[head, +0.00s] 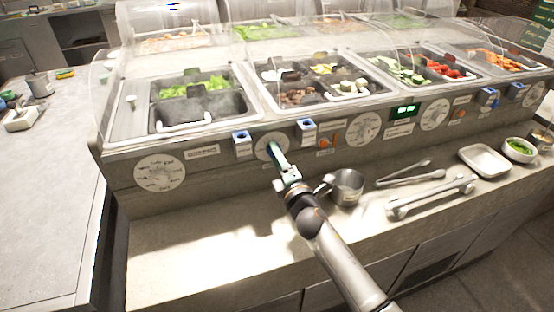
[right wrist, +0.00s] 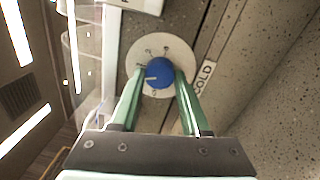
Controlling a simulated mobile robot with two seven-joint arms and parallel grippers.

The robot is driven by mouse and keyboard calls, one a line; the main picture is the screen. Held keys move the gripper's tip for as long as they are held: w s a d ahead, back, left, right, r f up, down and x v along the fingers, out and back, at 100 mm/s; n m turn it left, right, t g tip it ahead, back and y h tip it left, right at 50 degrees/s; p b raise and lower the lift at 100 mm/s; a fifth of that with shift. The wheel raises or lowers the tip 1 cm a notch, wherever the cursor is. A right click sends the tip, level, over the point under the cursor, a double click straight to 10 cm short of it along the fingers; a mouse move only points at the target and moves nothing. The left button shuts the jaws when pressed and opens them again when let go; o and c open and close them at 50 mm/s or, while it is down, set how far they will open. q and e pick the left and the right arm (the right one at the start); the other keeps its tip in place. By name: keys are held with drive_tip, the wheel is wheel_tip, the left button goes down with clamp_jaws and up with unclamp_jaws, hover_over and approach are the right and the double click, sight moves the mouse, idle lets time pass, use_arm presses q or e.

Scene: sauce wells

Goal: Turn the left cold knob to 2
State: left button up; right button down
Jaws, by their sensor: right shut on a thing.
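The blue knob (right wrist: 158,73) sits at the middle of a round white dial (right wrist: 146,48) on the front panel, with a "COLD" label (right wrist: 203,77) beside it in the right wrist view. My right gripper (right wrist: 160,78) has its two green fingers on either side of the knob, shut on it. A pale pointer mark on the knob points left in that view; the dial's numbers are too small to read surely. In the head view the dial (head: 262,147) shows behind my right gripper (head: 273,152), which hides most of the knob. My left gripper is not in view.
Other dials (head: 160,172) and blue-fronted fittings (head: 242,143) line the panel. On the ledge below are a metal cup (head: 346,186), tongs (head: 405,172), a white tray (head: 485,160) and a bowl of greens (head: 519,150). The ledge's left part is clear.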

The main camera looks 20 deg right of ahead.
drive_tip(key=m, duration=0.3)
drive_tip(key=shift+m+b, duration=0.3)
drive_tip(key=shift+m, duration=0.1)
idle(0.4)
drive_tip(key=shift+c, duration=1.9)
unclamp_jaws()
drive_tip(key=s, duration=1.2)
drive_tip(key=shift+s+d+f, duration=0.2)
drive_tip(key=shift+s+f, duration=0.05)
drive_tip(key=shift+f, duration=0.05)
drive_tip(key=shift+s, duration=0.1)
